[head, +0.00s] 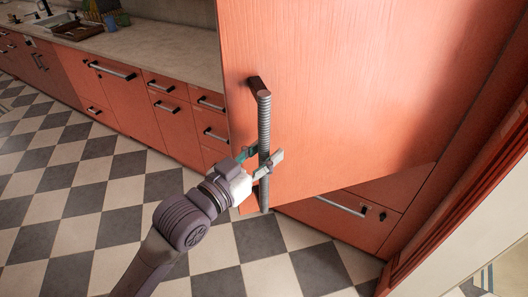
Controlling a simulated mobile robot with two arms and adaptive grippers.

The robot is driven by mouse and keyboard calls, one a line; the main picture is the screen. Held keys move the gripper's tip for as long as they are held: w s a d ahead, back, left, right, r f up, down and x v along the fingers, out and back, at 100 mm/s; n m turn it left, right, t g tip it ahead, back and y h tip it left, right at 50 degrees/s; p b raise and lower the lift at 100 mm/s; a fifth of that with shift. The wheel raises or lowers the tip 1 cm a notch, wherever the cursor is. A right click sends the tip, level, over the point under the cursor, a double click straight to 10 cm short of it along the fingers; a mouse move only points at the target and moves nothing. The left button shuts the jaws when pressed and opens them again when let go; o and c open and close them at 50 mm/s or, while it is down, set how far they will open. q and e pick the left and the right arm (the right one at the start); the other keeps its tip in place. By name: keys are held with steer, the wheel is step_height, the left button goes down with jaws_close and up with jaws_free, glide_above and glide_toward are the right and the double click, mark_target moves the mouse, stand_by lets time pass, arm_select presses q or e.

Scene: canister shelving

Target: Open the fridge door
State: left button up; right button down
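The fridge door (340,90) is a large orange-red wood-grain panel that fills the upper right of the head view. It stands at an angle to the drawer fronts behind its lower edge, so it looks partly swung out. Its vertical grey ribbed handle (264,120) is on the panel's left side. My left gripper (262,160) is at the lower part of this handle, with one finger on each side, and looks closed around it. The fridge's inside is hidden. My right gripper is not in view.
Orange drawers and cabinets (125,95) with black handles run along the left under a pale counter (150,48). A drawer front (340,212) shows below the door. A red frame edge and pale wall (480,235) stand at the right. The checkered floor (100,215) is clear.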

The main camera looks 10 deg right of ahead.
arm_select(q)
steer(key=shift+o, duration=0.2)
steer(key=v, duration=1.2)
steer(key=shift+f, duration=0.1)
